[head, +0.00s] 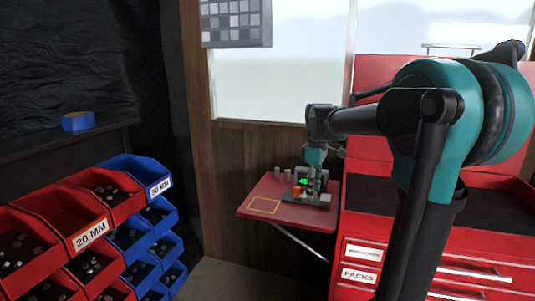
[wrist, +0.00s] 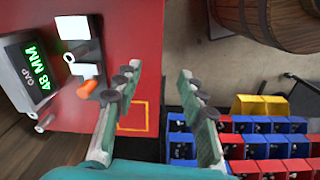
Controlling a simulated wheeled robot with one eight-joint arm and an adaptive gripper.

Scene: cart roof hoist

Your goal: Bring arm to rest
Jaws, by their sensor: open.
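My gripper (wrist: 160,100) is open and empty in the wrist view, with its two fingers spread apart. The left finger overlaps the red shelf (wrist: 125,30) in the picture, and the right finger shows over the floor and the bins. In the head view my arm reaches from the right toward the red shelf (head: 250,208), and the gripper end is small and partly hidden among the things there. I cannot tell how high the fingers are above the shelf.
A gauge display (wrist: 35,65) reads "GAP 48 MM", near an orange part (wrist: 86,88). A yellow outlined square (head: 264,206) marks the shelf. Red bins (head: 75,215) and blue bins (head: 140,172) stand left. A barrel (wrist: 245,20) and a red drawer cabinet (head: 480,270) are also in view.

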